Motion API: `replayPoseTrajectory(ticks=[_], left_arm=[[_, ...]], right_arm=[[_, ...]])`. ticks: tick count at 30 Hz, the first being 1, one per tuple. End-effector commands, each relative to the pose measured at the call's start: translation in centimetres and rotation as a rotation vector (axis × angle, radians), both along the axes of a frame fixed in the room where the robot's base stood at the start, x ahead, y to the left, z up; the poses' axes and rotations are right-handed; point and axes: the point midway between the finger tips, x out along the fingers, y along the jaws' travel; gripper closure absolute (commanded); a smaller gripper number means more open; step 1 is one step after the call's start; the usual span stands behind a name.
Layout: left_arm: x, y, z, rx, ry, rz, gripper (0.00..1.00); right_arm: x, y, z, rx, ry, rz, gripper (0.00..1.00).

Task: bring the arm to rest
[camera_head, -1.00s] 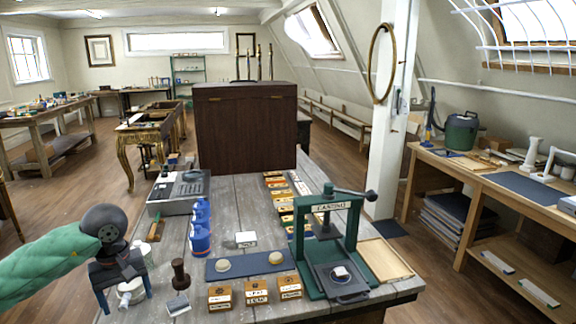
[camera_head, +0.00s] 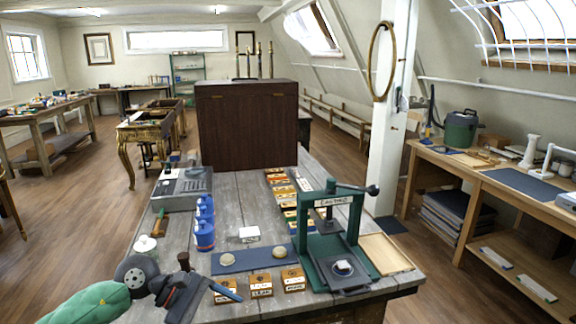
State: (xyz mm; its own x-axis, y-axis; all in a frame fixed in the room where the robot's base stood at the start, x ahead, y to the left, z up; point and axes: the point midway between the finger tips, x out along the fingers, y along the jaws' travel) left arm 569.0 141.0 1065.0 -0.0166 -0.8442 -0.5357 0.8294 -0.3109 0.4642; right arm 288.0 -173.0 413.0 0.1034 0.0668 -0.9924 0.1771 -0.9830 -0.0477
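My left gripper (camera_head: 215,298) is at the lower left, on the end of my green-sleeved arm. It is tilted, with its dark body and a bluish finger reaching right, low by the table's near edge and left of the small labelled wooden blocks. Nothing is clearly seen in it, and the gap between its fingers cannot be made out. A dark brown knobbed tool (camera_head: 184,261) shows just behind it, its lower part hidden. My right gripper is out of view.
The grey plank table (camera_head: 255,212) carries a green press (camera_head: 329,205), blue bottles (camera_head: 204,232), a blue strip (camera_head: 249,260) with two pale discs, wooden blocks (camera_head: 261,284), a white-lidded jar (camera_head: 145,245) and a dark wooden cabinet (camera_head: 247,125).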

Motion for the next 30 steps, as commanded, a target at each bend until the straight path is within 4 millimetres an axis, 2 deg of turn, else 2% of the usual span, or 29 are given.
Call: replayPoseTrajectory(ticks=[1, 3, 8, 12, 17, 20, 23, 26, 30], left_arm=[[-0.6, -1.7, 0.6, -0.105, 0.054, 0.037, 0.24], [-0.9, -3.6, 1.9, -0.256, 0.141, 0.1, 0.24], [-1.0, -6.1, 5.2, -0.592, 0.372, 0.251, 0.24], [-0.2, -6.2, 7.5, -0.875, 0.604, 0.389, 0.24], [1.3, -4.4, 8.4, -1.182, 0.896, 0.556, 0.24], [2.4, -2.5, 7.8, -1.369, 1.087, 0.664, 0.24], [3.2, -0.3, 6.1, -1.55, 1.283, 0.778, 0.24], [3.6, 2.0, 3.5, -1.726, 1.48, 0.897, 0.24], [3.1, 5.1, -1.5, -1.966, 1.749, 1.077, 0.24]], right_arm=[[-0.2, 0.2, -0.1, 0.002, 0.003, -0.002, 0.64], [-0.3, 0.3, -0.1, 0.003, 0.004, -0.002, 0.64], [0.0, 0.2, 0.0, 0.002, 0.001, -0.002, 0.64], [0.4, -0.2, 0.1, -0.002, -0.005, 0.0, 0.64], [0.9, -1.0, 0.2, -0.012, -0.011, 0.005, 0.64], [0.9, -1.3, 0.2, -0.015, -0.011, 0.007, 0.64], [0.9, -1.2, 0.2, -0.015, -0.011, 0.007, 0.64], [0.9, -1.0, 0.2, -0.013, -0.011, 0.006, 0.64], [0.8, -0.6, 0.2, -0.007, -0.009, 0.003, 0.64]])
